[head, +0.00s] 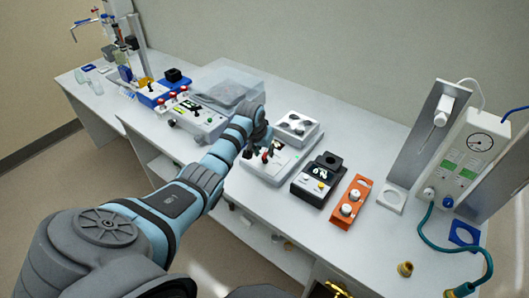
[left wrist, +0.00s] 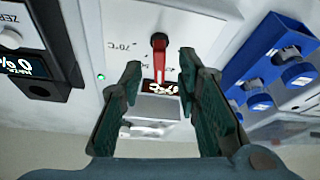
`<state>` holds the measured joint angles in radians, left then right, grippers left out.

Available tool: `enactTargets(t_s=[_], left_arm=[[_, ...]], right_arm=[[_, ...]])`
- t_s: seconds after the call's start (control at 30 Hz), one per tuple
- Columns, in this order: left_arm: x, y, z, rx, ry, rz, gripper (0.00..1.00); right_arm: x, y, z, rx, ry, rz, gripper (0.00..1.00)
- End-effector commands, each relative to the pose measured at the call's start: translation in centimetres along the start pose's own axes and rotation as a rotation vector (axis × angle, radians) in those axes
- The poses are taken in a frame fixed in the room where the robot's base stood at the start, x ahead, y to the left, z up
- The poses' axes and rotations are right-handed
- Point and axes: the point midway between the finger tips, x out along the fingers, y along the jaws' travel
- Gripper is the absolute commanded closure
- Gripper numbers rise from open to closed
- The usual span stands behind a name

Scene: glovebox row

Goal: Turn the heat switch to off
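The heat switch (left wrist: 159,58) is a red lever with a dark rounded end on a white panel in the left wrist view. It points down the picture toward a small dark display, and a "70°C" marking is printed to its left. The white heater unit (head: 262,171) stands mid-bench in the head view. My left gripper (head: 262,146) is over this unit. In the left wrist view my left gripper (left wrist: 157,82) is open, its two fingers on either side of the lever, with gaps showing. The off marking cannot be made out. My right gripper is not seen.
A black device with a display (head: 318,179) and an orange block (head: 351,199) stand right of the heater. A white panel with red knobs (head: 196,118) stands to its left. A gauge unit (head: 470,155) with a hose is at far right. Bare bench lies in front.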

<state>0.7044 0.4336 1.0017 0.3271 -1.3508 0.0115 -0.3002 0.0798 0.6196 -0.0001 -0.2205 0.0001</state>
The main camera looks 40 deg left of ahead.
Motion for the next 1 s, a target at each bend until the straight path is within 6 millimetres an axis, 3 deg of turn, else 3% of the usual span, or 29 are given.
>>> enactTargets(t_s=[0.1,0.37,0.53,0.57,0.7,0.83,1.0], left_arm=[[1.2,0.0,0.2,0.001,-0.002,0.0,0.7],[1.2,0.0,0.1,0.002,-0.001,-0.001,0.72],[1.2,0.0,0.1,0.002,-0.001,-0.001,0.99],[1.2,0.0,0.1,0.002,-0.001,-0.001,1.0],[1.2,0.0,0.1,0.0,-0.001,-0.001,1.0],[0.8,0.2,-0.1,-0.082,-0.003,-0.033,1.0],[1.1,0.1,0.0,-0.161,-0.001,-0.067,1.0]], right_arm=[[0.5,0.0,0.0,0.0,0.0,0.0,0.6],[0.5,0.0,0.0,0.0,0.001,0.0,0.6],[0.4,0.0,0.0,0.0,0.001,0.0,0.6],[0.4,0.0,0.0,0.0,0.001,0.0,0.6],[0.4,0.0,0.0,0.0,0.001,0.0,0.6],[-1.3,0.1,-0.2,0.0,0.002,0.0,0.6],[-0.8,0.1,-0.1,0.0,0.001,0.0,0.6]])
